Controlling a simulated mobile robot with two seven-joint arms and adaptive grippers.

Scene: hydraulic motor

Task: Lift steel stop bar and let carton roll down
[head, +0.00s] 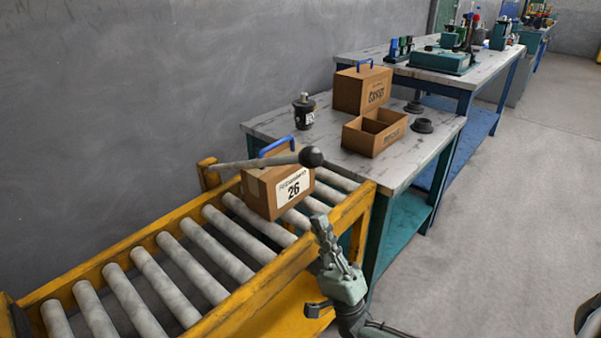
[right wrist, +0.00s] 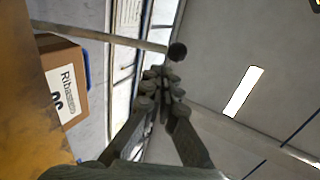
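The carton (head: 278,187), brown with a white label reading 26 and a blue handle, sits on the rollers near the conveyor's right end. It also shows at the left of the right wrist view (right wrist: 63,80). The steel stop bar (head: 255,163), a grey rod with a black ball knob, crosses in front of the carton's upper part in the head view. My right gripper (head: 320,220) is below the knob and apart from it. Its fingertips (right wrist: 163,78) are together with nothing seen between them, and the knob (right wrist: 177,51) shows just beyond. My left gripper is not in view.
The roller conveyor (head: 130,248) has yellow side rails. A workbench (head: 265,127) behind it holds a closed box (head: 362,90), an open divided box (head: 374,132), a black cylinder (head: 304,112) and dark round parts. The floor at right is clear.

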